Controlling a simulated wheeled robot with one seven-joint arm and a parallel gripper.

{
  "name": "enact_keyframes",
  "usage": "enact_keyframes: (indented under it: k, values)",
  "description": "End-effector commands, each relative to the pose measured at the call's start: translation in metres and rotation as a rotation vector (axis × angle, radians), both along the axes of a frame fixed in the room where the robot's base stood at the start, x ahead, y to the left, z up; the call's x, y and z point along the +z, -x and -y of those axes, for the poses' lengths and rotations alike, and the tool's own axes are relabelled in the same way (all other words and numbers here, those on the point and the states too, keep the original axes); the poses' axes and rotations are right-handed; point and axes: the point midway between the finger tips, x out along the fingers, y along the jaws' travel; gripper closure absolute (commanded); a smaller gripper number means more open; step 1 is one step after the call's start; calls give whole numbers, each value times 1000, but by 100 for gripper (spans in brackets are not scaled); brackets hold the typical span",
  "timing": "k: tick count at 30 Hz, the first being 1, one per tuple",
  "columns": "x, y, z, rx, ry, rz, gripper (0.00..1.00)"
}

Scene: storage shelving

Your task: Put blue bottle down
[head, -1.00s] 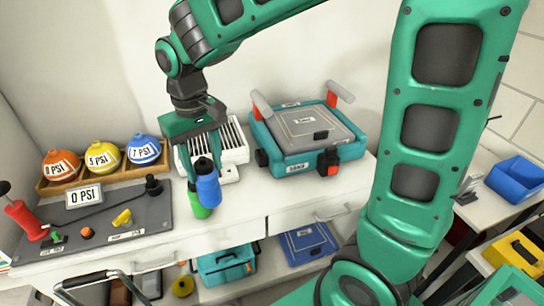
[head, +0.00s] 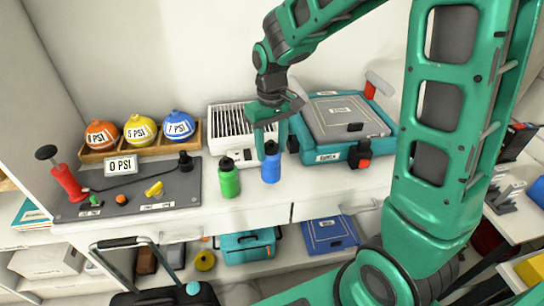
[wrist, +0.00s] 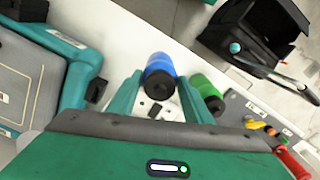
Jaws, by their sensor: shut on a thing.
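The blue bottle (head: 271,168), with a black cap, is upright between the fingers of my gripper (head: 270,142) at the white counter (head: 310,195). In the wrist view the blue bottle (wrist: 159,66) lies between the two green fingertips, and my gripper (wrist: 160,92) is shut on it. Its base is at or very near the counter top; I cannot tell whether it touches. A green bottle (head: 229,180) with a black cap stands upright on the counter just left of it, apart from it. The green bottle also shows in the wrist view (wrist: 207,88).
A teal case (head: 330,150) stands right of the bottle, and a white vented box (head: 228,125) behind. A grey panel (head: 130,192) with a red pump (head: 68,182) lies at left, below several coloured balls. The counter's front edge is close to the bottles.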

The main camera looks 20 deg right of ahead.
Motion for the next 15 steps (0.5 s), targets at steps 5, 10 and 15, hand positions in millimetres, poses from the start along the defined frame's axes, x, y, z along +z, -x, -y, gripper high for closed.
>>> enact_keyframes:
  k: [5, 10, 15]
  values:
    - [-20, 1, 1, -1, 1, -4, 99]
    - [-38, 0, 2, -2, 0, -2, 99]
    - [-40, 0, 2, -2, 0, 1, 99]
